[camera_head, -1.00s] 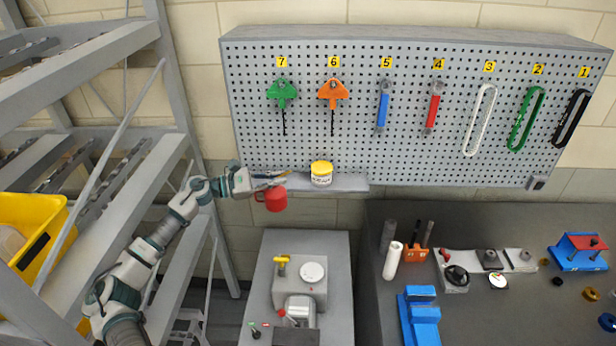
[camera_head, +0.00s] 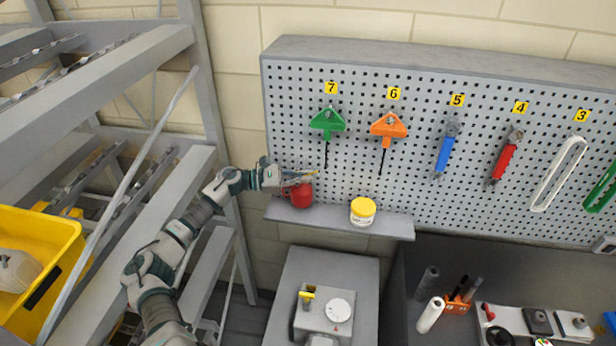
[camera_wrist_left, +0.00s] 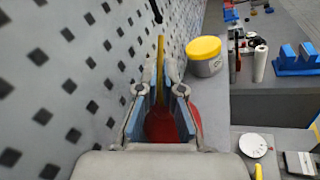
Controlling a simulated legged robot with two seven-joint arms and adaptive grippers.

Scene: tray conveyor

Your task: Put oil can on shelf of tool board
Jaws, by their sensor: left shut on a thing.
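The red oil can (camera_head: 301,195) is at the left end of the grey shelf (camera_head: 390,227) under the tool board (camera_head: 360,130). My left gripper (camera_head: 303,179) is shut on the can from above, close to the board. I cannot tell whether the can's base touches the shelf. In the left wrist view the red can (camera_wrist_left: 162,128) shows between and below the fingers (camera_wrist_left: 160,105), with a thin yellow part sticking out beyond them. Most of its body is hidden by the gripper. My right gripper is not in view.
A white tub with a yellow lid (camera_head: 362,210) stands on the shelf, right of the can. A green tool (camera_head: 327,124) and an orange tool (camera_head: 388,128) hang above. A metal rack with a yellow crate (camera_head: 40,240) stands at the left, beside my arm.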

